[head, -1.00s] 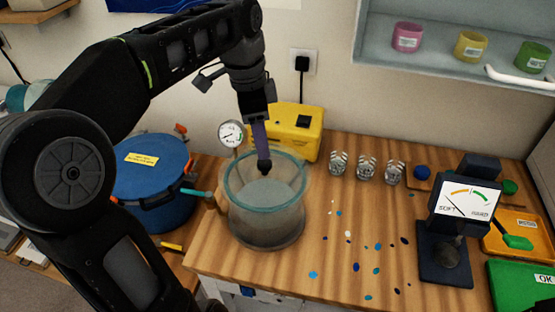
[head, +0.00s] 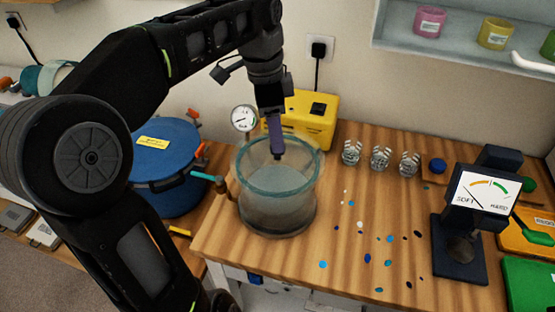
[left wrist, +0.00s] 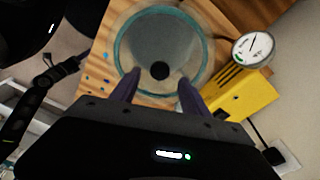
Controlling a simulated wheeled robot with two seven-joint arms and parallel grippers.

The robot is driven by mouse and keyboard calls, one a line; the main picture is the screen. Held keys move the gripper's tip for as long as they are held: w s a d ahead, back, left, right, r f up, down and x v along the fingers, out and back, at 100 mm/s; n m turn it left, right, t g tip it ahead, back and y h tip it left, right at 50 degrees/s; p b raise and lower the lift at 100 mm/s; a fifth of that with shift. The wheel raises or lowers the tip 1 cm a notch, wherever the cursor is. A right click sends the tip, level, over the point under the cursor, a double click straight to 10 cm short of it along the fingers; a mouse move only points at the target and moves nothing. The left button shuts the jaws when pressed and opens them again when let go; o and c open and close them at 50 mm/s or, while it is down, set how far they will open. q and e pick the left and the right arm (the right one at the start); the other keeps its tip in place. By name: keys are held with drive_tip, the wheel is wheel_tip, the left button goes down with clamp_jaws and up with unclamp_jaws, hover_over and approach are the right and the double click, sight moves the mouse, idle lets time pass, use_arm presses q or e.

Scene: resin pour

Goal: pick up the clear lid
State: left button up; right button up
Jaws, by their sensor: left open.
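The clear lid (head: 298,178) is a see-through disc with a teal rim and a dark knob at its middle. It lies on the clear round chamber (head: 278,212) on the wooden bench. In the left wrist view the lid (left wrist: 150,38) fills the top middle, and its black knob (left wrist: 160,70) shows between the fingers. My left gripper (head: 277,152) points down over the lid's middle. Its purple fingers (left wrist: 159,78) are open, one on each side of the knob. I cannot tell whether they touch it. My right gripper is not in view.
A pressure gauge (head: 244,118) stands by the chamber, with a yellow box (head: 302,108) behind. A blue pot (head: 165,180) is at left. Several small clear cups (head: 380,158) and a hardness meter (head: 484,192) stand at right. Coloured drops spot the bench between.

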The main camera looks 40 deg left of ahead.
use_arm(q)
drive_tip(key=shift+f+b, duration=0.3)
drive_tip(key=shift+f, duration=0.4)
drive_tip(key=shift+w+d+f+p, duration=0.1)
drive_tip(key=shift+f+p, duration=0.15)
drive_tip(key=shift+f, duration=0.65)
drive_tip(key=shift+w+d+f+p, duration=0.1)
drive_tip(key=shift+f+p, duration=0.15)
drive_tip(key=shift+f, duration=0.65)
drive_tip(key=shift+s, duration=0.1)
clamp_jaws()
drive_tip(key=shift+r, duration=0.1)
